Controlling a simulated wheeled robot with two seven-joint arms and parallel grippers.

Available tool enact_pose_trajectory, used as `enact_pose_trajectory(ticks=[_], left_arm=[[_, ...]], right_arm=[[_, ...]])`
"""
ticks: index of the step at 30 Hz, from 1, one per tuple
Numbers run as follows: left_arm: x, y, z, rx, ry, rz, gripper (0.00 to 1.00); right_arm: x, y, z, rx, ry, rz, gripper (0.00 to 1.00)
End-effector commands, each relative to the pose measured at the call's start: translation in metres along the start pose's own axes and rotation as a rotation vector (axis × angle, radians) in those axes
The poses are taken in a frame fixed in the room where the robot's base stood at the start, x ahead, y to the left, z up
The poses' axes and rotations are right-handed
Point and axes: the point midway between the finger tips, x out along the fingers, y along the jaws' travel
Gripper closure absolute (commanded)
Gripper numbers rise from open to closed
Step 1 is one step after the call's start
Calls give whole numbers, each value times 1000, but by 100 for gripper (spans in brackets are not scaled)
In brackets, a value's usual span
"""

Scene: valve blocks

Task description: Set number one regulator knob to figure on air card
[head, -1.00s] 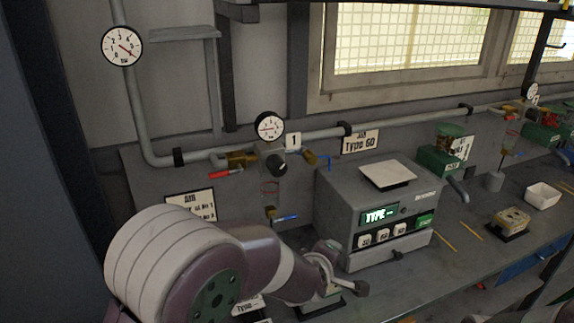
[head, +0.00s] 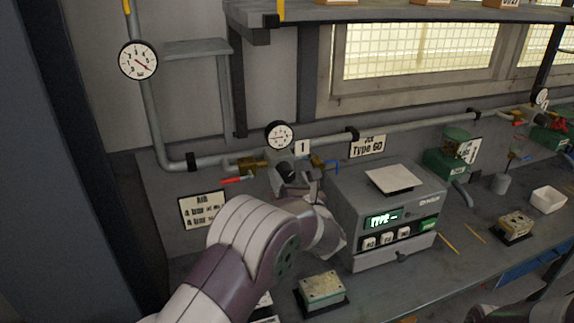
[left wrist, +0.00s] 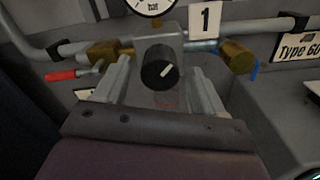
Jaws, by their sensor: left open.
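The number one regulator knob (head: 286,173), black and round with a white pointer line, sits under a small dial gauge (head: 279,135) and beside the "1" plate (head: 302,147). The air card (head: 204,209) hangs lower left; its lines seem to read "4 bar", with the rest too small to be sure. My left gripper (head: 300,187) is at the regulator, partly hidden by its own wrist. In the left wrist view the knob (left wrist: 160,68) shows between the open fingers (left wrist: 160,88), its line slanting up to the right. I cannot tell whether they touch it.
A red-handled valve (head: 237,180) is left of the regulator and a blue-handled one (head: 322,166) right. The grey Type 60 box (head: 395,195) stands close on the right. A metal block (head: 322,290) lies on the bench in front. A larger gauge (head: 138,61) is on the pipe.

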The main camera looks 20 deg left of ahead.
Motion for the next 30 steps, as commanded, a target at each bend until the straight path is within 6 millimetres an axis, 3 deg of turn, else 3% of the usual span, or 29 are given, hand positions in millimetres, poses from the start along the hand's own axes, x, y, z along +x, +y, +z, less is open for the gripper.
enact_pose_trajectory(ticks=[6,14,19,20,30], left_arm=[[20,0,1,1,-1,0,30],[21,0,0,1,-1,-1,30],[21,0,0,1,-1,-1,82],[20,0,0,1,-1,-1,86],[20,-1,-2,42,-1,-1,86]], right_arm=[[-10,0,-1,0,0,0,60],[-10,0,-1,0,0,0,60],[-10,0,-1,0,0,0,60],[-10,0,-1,0,0,0,60],[-1,0,0,0,0,0,60]])
